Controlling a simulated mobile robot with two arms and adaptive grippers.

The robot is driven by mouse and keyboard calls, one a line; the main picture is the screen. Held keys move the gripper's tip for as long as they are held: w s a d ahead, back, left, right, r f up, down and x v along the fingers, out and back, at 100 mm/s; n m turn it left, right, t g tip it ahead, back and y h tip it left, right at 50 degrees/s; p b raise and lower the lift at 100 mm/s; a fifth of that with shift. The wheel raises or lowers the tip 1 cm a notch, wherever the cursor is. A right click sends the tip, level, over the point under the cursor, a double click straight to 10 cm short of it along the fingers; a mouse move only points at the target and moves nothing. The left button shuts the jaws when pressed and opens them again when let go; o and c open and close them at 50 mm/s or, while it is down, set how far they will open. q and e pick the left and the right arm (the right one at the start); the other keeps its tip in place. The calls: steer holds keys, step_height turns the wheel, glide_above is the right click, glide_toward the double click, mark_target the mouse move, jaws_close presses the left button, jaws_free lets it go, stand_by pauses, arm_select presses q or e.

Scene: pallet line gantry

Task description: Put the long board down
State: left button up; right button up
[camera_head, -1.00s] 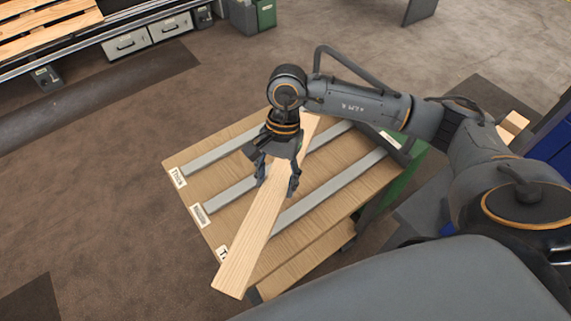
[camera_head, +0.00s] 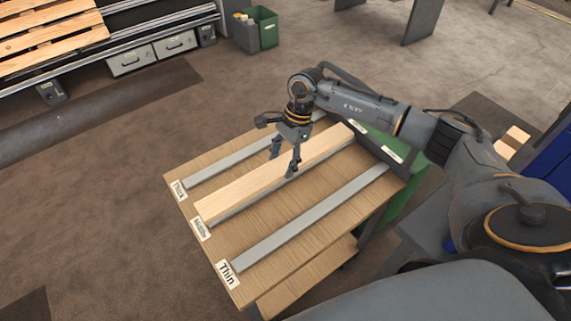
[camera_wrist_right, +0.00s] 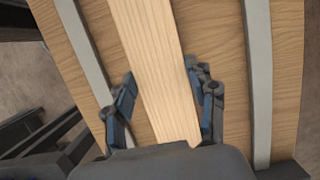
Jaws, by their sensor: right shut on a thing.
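The long board (camera_head: 240,193) is pale wood. It lies lengthwise along the middle strip of the wooden tabletop (camera_head: 285,208), beside the middle label (camera_head: 201,230). Part of the grey strip shows along its near side; I cannot tell whether the board fully rests on it. My right gripper (camera_head: 283,165) is shut on the board near its middle, one finger on each side. In the right wrist view, the board (camera_wrist_right: 150,40) runs between the fingers of the gripper (camera_wrist_right: 159,72). My left gripper is not in view.
Bare grey strips run on both sides: the thick-label strip (camera_head: 225,164) behind and the thin-label strip (camera_head: 310,218) in front. A green bin (camera_head: 265,28) stands at the back. A rack with slatted wood (camera_head: 50,30) is at the upper left. Open floor lies left.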

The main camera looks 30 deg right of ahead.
mark_target(286, 166)
steer(key=shift+w+d+f, duration=0.35)
steer(key=shift+f, duration=0.2)
steer(key=shift+w+d+f, duration=0.3)
steer(key=shift+f, duration=0.25)
step_height(286, 166, down, 3)
steer(key=shift+w+d+r+p, duration=0.1)
steer(key=shift+d+p, duration=0.05)
steer(key=shift+p, duration=0.55)
steer(key=shift+f, duration=0.3)
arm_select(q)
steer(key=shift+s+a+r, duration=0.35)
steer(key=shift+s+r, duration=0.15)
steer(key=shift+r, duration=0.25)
arm_select(e)
steer(key=shift+f, duration=0.2)
steer(key=o, duration=1.4)
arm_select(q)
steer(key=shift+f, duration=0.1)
arm_select(e)
steer(key=shift+r, duration=0.1)
